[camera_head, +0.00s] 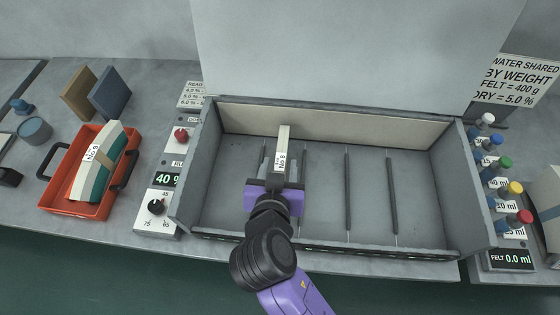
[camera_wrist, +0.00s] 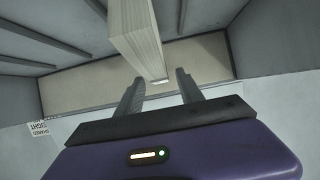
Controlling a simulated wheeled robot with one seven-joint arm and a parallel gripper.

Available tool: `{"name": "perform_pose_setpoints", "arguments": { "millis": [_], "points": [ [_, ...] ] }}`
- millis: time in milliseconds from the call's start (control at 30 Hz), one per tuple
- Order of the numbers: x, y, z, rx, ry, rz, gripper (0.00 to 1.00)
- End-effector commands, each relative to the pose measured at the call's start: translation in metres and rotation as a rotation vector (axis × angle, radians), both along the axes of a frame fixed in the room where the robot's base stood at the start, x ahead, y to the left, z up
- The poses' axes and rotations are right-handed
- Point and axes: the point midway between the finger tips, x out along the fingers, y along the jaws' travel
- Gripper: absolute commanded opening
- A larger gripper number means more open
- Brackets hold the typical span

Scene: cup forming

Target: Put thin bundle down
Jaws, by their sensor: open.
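A thin pale bundle (camera_head: 282,140), labelled "No 8", is in the grey box, lined up with the rods and near its left side. In the wrist view the bundle (camera_wrist: 139,34) lies beyond the fingertips, its near end close to them. My gripper (camera_head: 276,180) is over the box at the bundle's near end. In the wrist view my gripper (camera_wrist: 159,83) has its two fingers apart with nothing between them. Whether the bundle rests fully on the rods is hard to tell. The grey box (camera_head: 325,215) has several dark rods across its floor.
A red tray (camera_head: 52,206) with a thick green-and-white bundle (camera_head: 97,165) stands at left. A control panel (camera_head: 160,195) reading 40 % adjoins the box. Several capped bottles (camera_head: 492,165) stand at right. The box's right half is empty, with walls around it.

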Motion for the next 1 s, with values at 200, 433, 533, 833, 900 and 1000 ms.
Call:
{"name": "perform_pose_setpoints", "arguments": {
  "millis": [200,433,533,833,900,1000],
  "points": [
    [-0.042,0.002,0.021,0.003,0.0,0.003,0.44],
    [-0.074,0.003,0.04,0.001,-0.001,0.002,0.44],
    [-0.081,0.004,0.044,0.001,0.001,0.002,0.44],
    [-0.086,0.003,0.046,0.0,0.001,0.0,0.44],
    [-0.086,0.003,0.046,0.0,0.001,0.0,0.44],
    [-0.085,0.003,0.046,0.0,0.001,0.0,0.44]
  ]
}}
